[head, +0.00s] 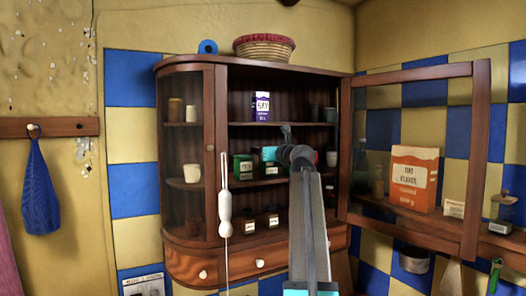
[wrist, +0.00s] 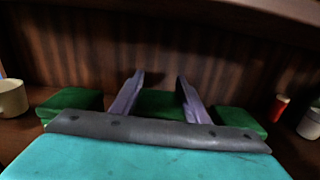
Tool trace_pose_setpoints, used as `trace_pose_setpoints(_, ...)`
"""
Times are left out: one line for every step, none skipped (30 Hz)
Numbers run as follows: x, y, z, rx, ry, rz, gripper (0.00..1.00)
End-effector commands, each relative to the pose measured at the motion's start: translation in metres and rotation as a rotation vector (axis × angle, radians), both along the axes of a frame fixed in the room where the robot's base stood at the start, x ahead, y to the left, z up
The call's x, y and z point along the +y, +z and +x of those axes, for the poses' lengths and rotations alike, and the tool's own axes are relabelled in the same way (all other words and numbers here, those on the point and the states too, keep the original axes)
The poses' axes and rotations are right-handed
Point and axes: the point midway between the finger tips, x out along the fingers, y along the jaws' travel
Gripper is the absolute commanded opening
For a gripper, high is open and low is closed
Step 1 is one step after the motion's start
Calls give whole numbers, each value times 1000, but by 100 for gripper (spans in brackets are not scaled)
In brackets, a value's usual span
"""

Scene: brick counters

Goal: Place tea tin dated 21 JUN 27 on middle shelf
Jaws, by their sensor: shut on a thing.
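My gripper (wrist: 160,95) is shut on a green tin (wrist: 160,104), one purple finger on each side. Another green tin (wrist: 70,101) stands left of it and a third (wrist: 242,121) right of it. In the head view my arm reaches into the open wooden cabinet, and my gripper (head: 268,154) is at its middle shelf (head: 262,182). A green tin (head: 242,166) shows left of the gripper there. My arm and gripper partly hide the tins. No date can be read, and I cannot tell whether the held tin touches the shelf.
The glazed cabinet door (head: 473,160) stands open to the right. A purple box (head: 261,106) stands on the shelf above; small jars (head: 272,219) stand below. In the wrist view a pale cup (wrist: 12,98) is at left, a red can (wrist: 280,107) and white cup (wrist: 311,123) at right.

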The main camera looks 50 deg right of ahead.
Motion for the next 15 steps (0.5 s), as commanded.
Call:
trace_pose_setpoints(1,-2,-1,-1,0,2,17)
trace_pose_setpoints(1,-4,-1,-2,0,2,17)
trace_pose_setpoints(1,-6,-1,-2,0,2,17)
trace_pose_setpoints(1,-7,-1,-1,0,1,17)
trace_pose_setpoints(0,-7,-1,-1,0,1,17)
trace_pose_setpoints(0,-8,-1,-1,0,1,17)
trace_pose_setpoints(0,-8,-1,-1,0,1,17)
trace_pose_setpoints(0,-8,-1,-1,0,0,17)
trace_pose_setpoints(0,-8,-1,-1,0,0,17)
trace_pose_setpoints(0,-8,-1,-1,-1,0,17)
trace_pose_setpoints(0,-8,-1,-1,-1,0,17)
trace_pose_setpoints(0,-8,-1,-1,-1,0,17)
trace_pose_setpoints(0,-8,-1,-1,-1,0,17)
trace_pose_setpoints(0,-9,-1,-1,-1,0,17)
trace_pose_setpoints(0,-9,-1,-1,-1,0,17)
